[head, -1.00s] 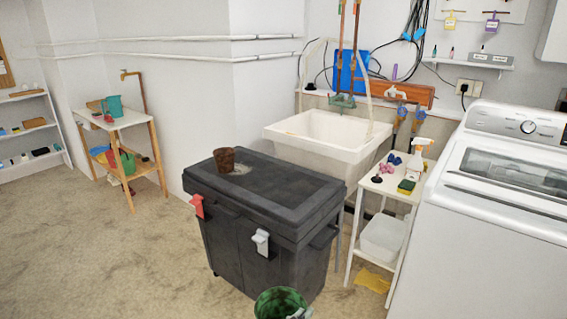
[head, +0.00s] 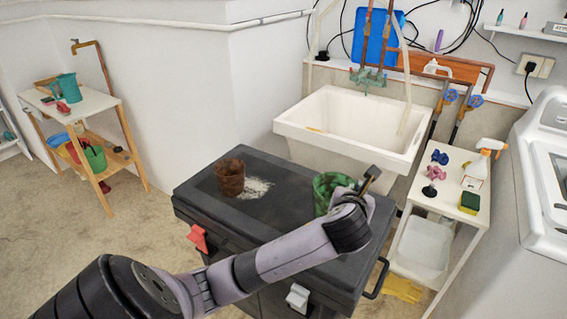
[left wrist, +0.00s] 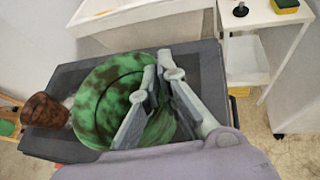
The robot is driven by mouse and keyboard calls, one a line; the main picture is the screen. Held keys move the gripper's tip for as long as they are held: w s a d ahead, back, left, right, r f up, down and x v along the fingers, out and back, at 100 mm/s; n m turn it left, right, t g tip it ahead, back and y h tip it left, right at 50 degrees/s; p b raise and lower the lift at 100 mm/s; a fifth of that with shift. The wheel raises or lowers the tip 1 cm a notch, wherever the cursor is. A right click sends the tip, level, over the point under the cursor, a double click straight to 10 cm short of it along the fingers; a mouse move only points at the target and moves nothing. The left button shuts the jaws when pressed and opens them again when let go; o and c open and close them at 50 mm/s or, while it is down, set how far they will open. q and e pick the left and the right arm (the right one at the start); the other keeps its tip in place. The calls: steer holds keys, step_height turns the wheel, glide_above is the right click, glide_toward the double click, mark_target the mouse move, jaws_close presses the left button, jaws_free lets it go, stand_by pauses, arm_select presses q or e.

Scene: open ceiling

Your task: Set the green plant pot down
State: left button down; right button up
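The green plant pot (head: 328,188), mottled with dark patches, is over the right part of the black chest's lid (head: 290,213). My left gripper (head: 368,178) is at the pot's right side and partly hides it. In the left wrist view the pot (left wrist: 98,100) shows its round opening, and the fingers of the left gripper (left wrist: 150,95) are closed at its wall. I cannot tell whether the pot's base touches the lid. My right gripper is not in view.
A brown pot (head: 230,178) stands on the lid's left part beside a spill of pale grains (head: 254,188). A white sink (head: 350,125) is behind the chest. A small white shelf (head: 450,200) with a spray bottle (head: 478,165) stands to the right.

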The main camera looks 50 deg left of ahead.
arm_select(q)
steer(key=w+a+r+n+g+y+p, duration=0.1)
steer(key=w+a+r+n+g+y, duration=0.2)
steer(key=r, duration=0.4)
steer(key=shift+m+t+h, duration=0.3)
steer(key=shift+t, duration=0.4)
steer(key=f, duration=1.3)
steer(key=a+f+b, duration=0.1)
steer(key=f, duration=0.5)
steer(key=shift+w+f, duration=0.15)
steer(key=shift+f, duration=0.25)
steer(key=c, duration=1.8)
jaws_free()
steer(key=shift+f, duration=0.1)
steer(key=v, duration=1.2)
